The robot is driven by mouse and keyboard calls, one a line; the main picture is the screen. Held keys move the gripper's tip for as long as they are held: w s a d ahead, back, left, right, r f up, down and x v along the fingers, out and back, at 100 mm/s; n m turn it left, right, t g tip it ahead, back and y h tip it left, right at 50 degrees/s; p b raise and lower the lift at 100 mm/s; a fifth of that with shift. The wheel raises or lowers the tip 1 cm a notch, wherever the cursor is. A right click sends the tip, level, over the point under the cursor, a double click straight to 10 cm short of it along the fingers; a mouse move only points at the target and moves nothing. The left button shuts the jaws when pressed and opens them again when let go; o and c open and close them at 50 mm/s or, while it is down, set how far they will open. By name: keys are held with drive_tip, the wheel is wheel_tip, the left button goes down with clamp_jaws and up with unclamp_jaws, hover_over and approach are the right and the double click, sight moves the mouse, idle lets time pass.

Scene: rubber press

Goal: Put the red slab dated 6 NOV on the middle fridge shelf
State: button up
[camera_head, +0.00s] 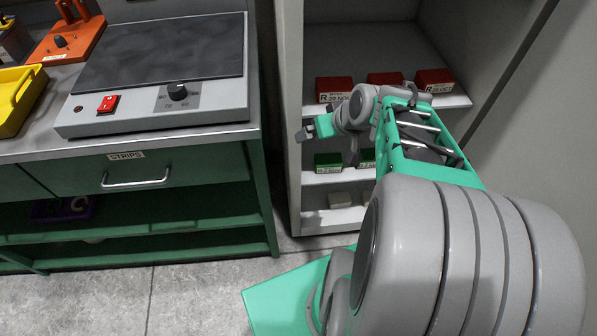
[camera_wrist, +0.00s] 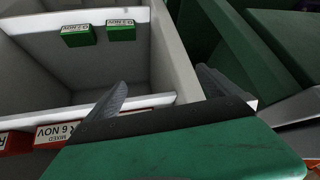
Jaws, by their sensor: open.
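Three red slabs stand on the upper fridge shelf (camera_head: 452,101). The left one (camera_head: 334,87) seems to read 20 NOV, the right one (camera_head: 433,80) 20 OCT; my arm partly hides the middle one (camera_head: 385,79) and its date. In the wrist view, which is upside down, the red slab marked 6 NOV (camera_wrist: 62,133) is at the lower left, partly hidden by my gripper. The middle shelf (camera_head: 318,178) holds green slabs (camera_head: 327,161), also in the wrist view (camera_wrist: 77,35). My gripper (camera_wrist: 163,80) is open and empty at the fridge front, apart from the slabs.
A pale slab (camera_head: 340,200) is on the bottom shelf. The fridge's left wall (camera_head: 290,60) is close to my gripper. A green bench with a hot plate (camera_head: 160,75) stands to the left, with a yellow tray (camera_head: 18,95) on it. Bare floor lies in front.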

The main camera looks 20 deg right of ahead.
drive_tip(key=s+a+g, duration=0.5)
drive_tip(key=s+a, duration=0.5)
drive_tip(key=a, duration=0.2)
drive_tip(key=shift+f+h, duration=0.3)
drive_tip(key=shift+s+n, duration=0.1)
drive_tip(key=shift+n, duration=0.2)
